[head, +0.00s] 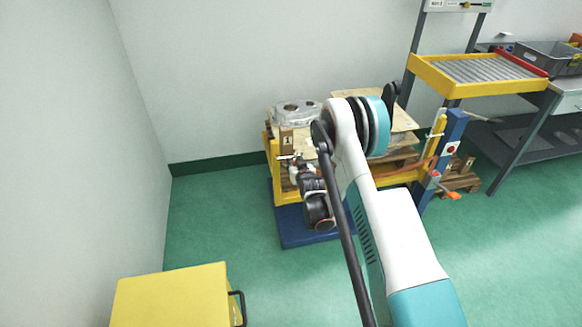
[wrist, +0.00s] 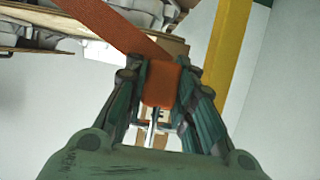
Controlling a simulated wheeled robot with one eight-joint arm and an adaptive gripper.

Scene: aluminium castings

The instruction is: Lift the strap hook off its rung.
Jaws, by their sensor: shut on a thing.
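My gripper (wrist: 162,72) is shut on the orange end of the strap hook (wrist: 162,90), which sits between the two fingers in the wrist view. An orange strap (wrist: 110,22) runs from there up to the left. A thin metal part (wrist: 152,128) shows below the orange piece, between the fingers. I cannot tell whether it is touching a rung. In the head view my gripper (head: 297,168) is at the left end of the cart, by its yellow frame (head: 270,150). The hook and rung are too small to make out there.
A grey casting (head: 297,113) lies on wooden boards on the cart, above my gripper. A yellow post (wrist: 229,48) stands close on the right in the wrist view. A yellow cabinet (head: 170,297) stands at the front left. A roller table (head: 478,70) is at the back right.

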